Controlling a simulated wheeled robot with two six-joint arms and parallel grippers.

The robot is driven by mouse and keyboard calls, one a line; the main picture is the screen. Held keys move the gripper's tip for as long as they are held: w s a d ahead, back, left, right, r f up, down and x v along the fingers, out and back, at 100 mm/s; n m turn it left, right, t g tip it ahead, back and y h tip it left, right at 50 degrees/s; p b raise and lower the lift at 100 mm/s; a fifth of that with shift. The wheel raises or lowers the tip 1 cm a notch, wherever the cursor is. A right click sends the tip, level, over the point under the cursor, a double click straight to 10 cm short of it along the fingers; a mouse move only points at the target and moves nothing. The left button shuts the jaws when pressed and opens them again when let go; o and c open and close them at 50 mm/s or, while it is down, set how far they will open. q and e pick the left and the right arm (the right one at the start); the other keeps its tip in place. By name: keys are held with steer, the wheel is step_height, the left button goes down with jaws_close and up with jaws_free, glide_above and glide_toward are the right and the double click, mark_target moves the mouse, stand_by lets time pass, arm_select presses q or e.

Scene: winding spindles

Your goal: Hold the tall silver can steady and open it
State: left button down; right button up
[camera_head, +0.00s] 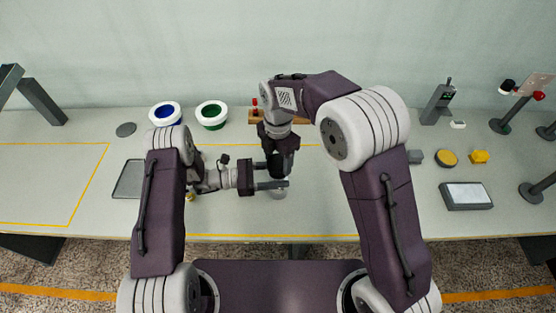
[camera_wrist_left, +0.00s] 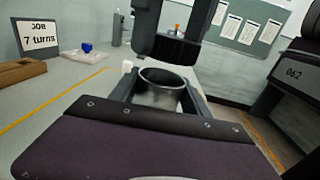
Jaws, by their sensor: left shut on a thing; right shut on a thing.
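The tall silver can (camera_wrist_left: 160,97) stands between the fingers of my left gripper (camera_head: 273,176), which is shut on it. Its top is open in the left wrist view, showing a round rim and a dark inside. A dark round piece with a ridged edge (camera_wrist_left: 176,48), which looks like the lid, is above the can with a gap between them. My right gripper (camera_head: 279,166) comes from above, pointing down over the can, and is shut on this dark piece. In the head view the arms and grippers hide most of the can.
White-rimmed blue (camera_head: 165,113) and green (camera_head: 211,115) round containers stand at the back left. A dark tray (camera_head: 129,180) lies left of my left arm. A dark box (camera_head: 465,196), yellow pieces (camera_head: 480,157) and several stands are at the right. A "7 turns" sign (camera_wrist_left: 39,37) shows.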

mark_target(278, 162)
steer(key=shift+r, duration=2)
arm_select(q)
steer(key=shift+c, duration=2.2)
jaws_free()
arm_select(e)
steer(key=shift+f, duration=0.1)
